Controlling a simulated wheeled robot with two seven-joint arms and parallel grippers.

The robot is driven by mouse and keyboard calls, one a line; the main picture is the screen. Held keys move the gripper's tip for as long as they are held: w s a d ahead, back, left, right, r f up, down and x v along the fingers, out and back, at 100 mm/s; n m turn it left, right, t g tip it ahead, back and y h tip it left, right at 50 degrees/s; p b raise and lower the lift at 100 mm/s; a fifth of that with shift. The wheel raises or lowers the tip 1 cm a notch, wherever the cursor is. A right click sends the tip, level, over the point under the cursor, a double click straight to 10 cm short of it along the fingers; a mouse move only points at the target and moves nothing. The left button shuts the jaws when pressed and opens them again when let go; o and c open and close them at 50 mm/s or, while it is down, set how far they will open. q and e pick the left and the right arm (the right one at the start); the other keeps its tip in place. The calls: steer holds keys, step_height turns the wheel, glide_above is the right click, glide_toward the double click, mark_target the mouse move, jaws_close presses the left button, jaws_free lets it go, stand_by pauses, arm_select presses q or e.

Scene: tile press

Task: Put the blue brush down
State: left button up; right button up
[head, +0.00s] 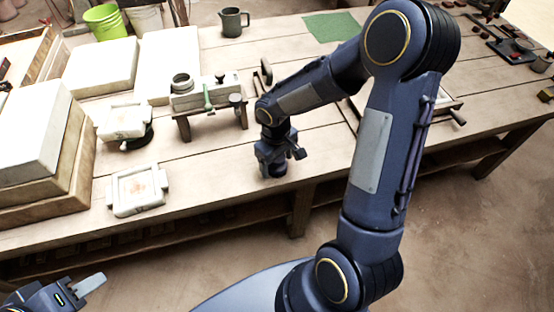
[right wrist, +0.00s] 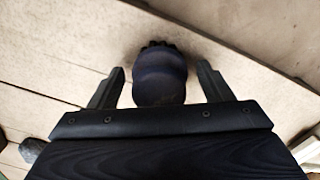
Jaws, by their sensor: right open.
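The blue brush (right wrist: 160,82) is a dark, rounded blue piece with a dark fringe at its far end. In the right wrist view it lies between the two fingers of my right gripper (right wrist: 160,88), with gaps on both sides. The fingers are open and do not grip it. In the head view my right gripper (head: 275,158) is low over the front of the wooden table (head: 215,170), with the brush (head: 277,171) under it at the tabletop. My left gripper (head: 80,290) is at the lower left, off the table; a pale flat piece shows at its tip.
Stacked white slabs (head: 40,135) fill the left. A grey mug (head: 233,22) and green mat (head: 331,27) are further back. The table's front edge is close.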

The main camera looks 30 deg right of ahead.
steer(key=shift+r, duration=0.45)
step_height(320, 180, up, 11)
steer(key=shift+a+r+p, duration=0.1)
steer(key=shift+a+p, duration=0.05)
steer(key=shift+p, duration=0.8)
steer(key=s+a+r+m+t+y, duration=0.2)
steer(key=s+r, duration=0.1)
steer(key=s, duration=0.5)
steer(key=s+a+r+m+t+y, duration=0.1)
steer(key=s+r+m+t+y, duration=0.1)
steer(key=s, duration=0.7)
steer(key=shift+a+r+t, duration=0.4)
steer(key=shift+r+t, duration=0.3)
steer(key=shift+t, duration=0.1)
step_height(320, 180, up, 4)
steer(key=p, duration=0.3)
steer(key=shift+p, duration=0.4)
